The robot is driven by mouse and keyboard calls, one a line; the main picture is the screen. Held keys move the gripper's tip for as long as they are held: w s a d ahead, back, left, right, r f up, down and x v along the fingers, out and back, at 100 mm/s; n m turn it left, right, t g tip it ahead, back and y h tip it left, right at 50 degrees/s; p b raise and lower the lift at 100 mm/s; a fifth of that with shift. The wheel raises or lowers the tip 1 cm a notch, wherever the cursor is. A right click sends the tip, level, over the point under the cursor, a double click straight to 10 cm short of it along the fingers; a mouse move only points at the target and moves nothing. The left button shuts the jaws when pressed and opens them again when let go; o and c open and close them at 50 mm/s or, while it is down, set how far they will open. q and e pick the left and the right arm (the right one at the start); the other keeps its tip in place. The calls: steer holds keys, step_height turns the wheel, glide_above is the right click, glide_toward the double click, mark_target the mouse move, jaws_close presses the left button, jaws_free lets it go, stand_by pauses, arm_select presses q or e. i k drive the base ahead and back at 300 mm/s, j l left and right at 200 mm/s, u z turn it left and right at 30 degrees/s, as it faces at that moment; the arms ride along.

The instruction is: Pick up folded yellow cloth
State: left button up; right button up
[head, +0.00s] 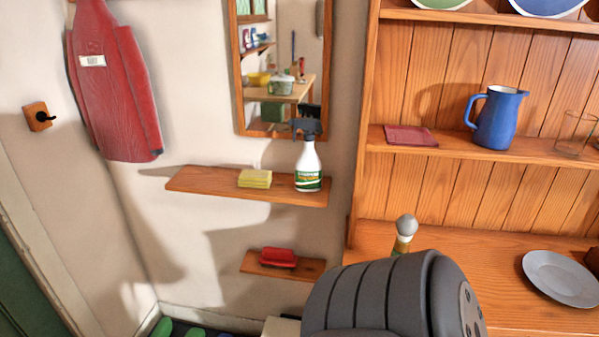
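The folded yellow cloth (255,179) lies on the upper wooden wall shelf (205,181), a little right of the shelf's middle. It looks like a small flat stack of folds. A white spray bottle (308,168) with a dark trigger head and green label stands just right of it on the same shelf. A large dark grey ribbed part, probably of my own arm, fills the bottom centre, well below and right of the cloth. Neither gripper's fingers show.
A mirror (241,98) hangs above the shelf. A red brush-like object (278,258) sits on a lower small shelf (256,266). The dresser at right holds a blue jug (498,118), a dark red folded cloth (411,135) and a grey plate (560,279). The upper shelf's left part is clear.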

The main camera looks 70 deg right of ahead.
mark_target(255, 178)
steer(key=z, duration=1.8)
